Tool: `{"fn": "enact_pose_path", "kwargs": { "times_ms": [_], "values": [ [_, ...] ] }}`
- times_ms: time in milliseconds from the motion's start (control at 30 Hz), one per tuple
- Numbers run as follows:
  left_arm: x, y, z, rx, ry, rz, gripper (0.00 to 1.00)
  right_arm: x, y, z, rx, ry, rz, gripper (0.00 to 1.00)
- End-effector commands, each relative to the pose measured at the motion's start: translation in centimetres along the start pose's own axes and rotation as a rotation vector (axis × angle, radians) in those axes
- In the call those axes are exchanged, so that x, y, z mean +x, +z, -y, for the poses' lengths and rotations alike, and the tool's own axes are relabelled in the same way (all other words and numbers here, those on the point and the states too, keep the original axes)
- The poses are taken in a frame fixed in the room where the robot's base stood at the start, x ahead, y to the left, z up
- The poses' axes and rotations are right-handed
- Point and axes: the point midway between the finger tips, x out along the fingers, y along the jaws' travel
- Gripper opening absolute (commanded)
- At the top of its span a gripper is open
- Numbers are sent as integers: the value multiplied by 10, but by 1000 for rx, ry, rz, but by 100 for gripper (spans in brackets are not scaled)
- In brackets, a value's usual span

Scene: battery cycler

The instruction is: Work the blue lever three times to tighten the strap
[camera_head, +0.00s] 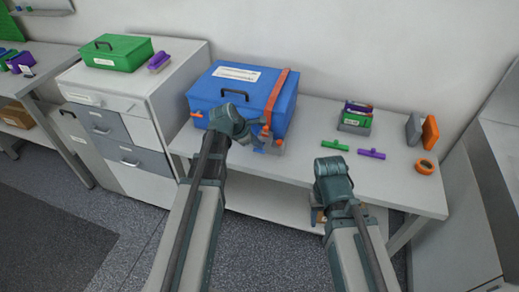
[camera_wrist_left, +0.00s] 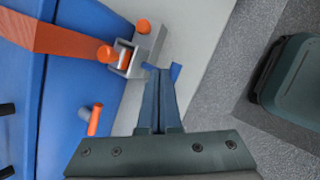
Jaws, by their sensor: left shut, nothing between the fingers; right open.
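The blue box (camera_head: 237,92) stands on the bench with an orange strap (camera_head: 277,92) over its lid. In the left wrist view, the strap (camera_wrist_left: 38,37) runs to a grey metal buckle (camera_wrist_left: 143,52) with orange knobs at the box's front edge. Small parts of the blue lever (camera_wrist_left: 176,71) show on both sides of my left fingertips; the rest is hidden behind them. My left gripper (camera_wrist_left: 160,74) is shut and empty, at the lever; I cannot tell whether it touches. In the head view it (camera_head: 250,132) is beside the buckle. My right gripper (camera_head: 332,182) is open, at the bench's front edge, fingers mostly hidden.
On the bench to the right are a green handle piece (camera_head: 334,145), a purple one (camera_head: 371,154), a small rack (camera_head: 355,119), an orange tape roll (camera_head: 425,167) and an orange-grey block (camera_head: 430,132). A green box (camera_head: 116,48) stands on the drawer cabinet at left.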

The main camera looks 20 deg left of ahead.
Motion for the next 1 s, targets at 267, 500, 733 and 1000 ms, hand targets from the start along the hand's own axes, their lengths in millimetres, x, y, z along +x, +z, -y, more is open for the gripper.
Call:
{"fn": "enact_pose_path", "kwargs": {
  "times_ms": [267,500,733,1000],
  "values": [
    [3,-2,2,0,0,0,0,4,0,0,0,0,0,50],
    [5,-3,3,0,0,0,0,6,0,1,0,0,0,50],
    [7,-5,4,0,0,0,0,9,0,1,0,0,0,50],
    [9,-6,6,0,0,0,0,12,-1,1,0,0,0,50]
  ]
}}
